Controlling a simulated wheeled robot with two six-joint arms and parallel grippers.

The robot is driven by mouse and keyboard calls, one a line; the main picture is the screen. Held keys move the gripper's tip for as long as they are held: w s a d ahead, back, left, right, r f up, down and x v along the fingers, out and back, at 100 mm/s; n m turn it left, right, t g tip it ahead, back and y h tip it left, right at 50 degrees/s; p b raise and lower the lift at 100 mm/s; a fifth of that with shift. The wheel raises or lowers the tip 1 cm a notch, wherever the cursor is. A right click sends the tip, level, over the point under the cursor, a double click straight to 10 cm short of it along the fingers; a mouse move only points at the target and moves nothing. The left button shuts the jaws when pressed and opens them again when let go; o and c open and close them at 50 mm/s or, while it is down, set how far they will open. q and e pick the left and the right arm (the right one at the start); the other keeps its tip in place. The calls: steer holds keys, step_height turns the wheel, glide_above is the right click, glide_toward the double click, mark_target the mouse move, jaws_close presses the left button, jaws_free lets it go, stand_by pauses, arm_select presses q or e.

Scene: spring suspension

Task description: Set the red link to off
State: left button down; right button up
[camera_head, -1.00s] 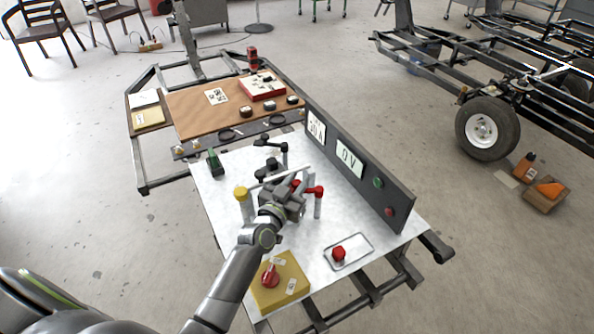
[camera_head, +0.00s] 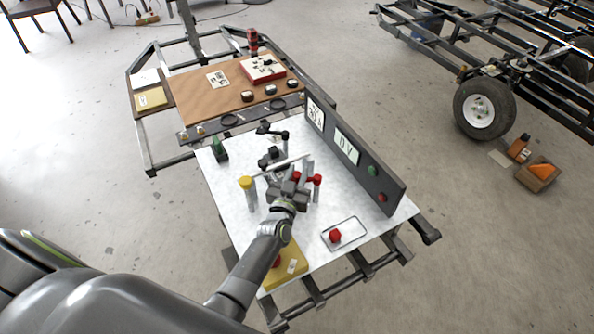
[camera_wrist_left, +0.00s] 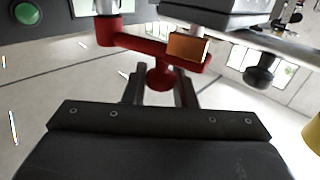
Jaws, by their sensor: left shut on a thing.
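The red link (camera_head: 317,180) stands on a pale post on the white work surface. In the left wrist view it is a red arm (camera_wrist_left: 140,43) with a round red knob (camera_wrist_left: 160,78) hanging below it. My left gripper (camera_wrist_left: 160,88) has one finger on each side of this knob and is shut on it. In the head view the gripper (camera_head: 292,183) sits at the link, and its dark body hides part of it. An orange-brown block (camera_wrist_left: 188,47) sits at the link's other end, beneath a grey housing. My right gripper is not in view.
A yellow-capped post (camera_head: 246,183) is to the left. A red knob on a tray (camera_head: 335,237) and a yellow box (camera_head: 290,268) lie in front.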

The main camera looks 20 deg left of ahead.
mark_target(297, 175)
arm_select(q)
steer(key=c, duration=1.2)
jaws_free()
steer(key=shift+s, duration=0.1)
step_height(297, 175, up, 10)
steer(key=p, duration=0.7)
